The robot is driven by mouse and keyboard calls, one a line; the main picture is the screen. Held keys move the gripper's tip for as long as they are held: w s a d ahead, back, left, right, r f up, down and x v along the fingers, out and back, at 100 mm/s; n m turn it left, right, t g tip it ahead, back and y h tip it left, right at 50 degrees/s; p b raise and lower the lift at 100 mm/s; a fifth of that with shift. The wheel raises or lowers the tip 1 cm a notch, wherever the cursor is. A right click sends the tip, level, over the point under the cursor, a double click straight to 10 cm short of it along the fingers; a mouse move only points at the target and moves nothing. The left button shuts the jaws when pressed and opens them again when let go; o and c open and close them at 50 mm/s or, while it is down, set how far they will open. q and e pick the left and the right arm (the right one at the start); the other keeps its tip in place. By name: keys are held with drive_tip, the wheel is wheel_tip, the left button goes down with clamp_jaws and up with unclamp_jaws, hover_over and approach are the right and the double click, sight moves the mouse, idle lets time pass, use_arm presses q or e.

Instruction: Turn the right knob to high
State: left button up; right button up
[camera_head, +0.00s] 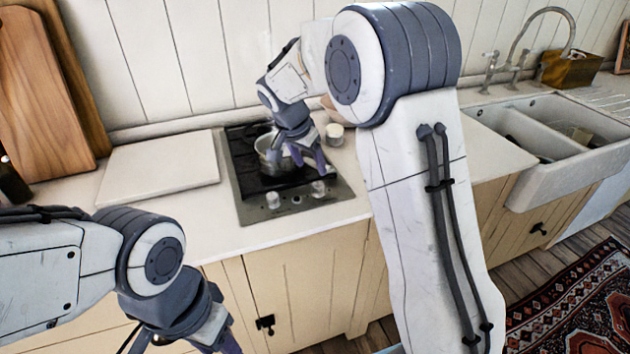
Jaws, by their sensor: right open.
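A small dark cooktop (241,180) with a metal frame is set in the pale counter. At its front edge are two light knobs, the left knob (273,200) and the right knob (319,189). My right gripper (307,161) is open, its purple fingers pointing down over the cooktop, just behind the right knob in the picture. I cannot tell whether it touches the knob. My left gripper (222,343) is at the bottom edge, in front of the cabinets and mostly cut off by the frame. The knob markings are too small to read.
A metal pot (267,150) stands on the cooktop, partly hidden by my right gripper. A small white-topped jar (335,134) is at the cooktop's right. A pale board (160,172) lies to the left. The sink (560,160) is at the far right.

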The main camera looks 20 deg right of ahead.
sight(318, 185)
drive_tip(key=x, duration=0.8)
drive_tip(key=shift+f+p, duration=0.2)
drive_tip(key=shift+p, duration=0.2)
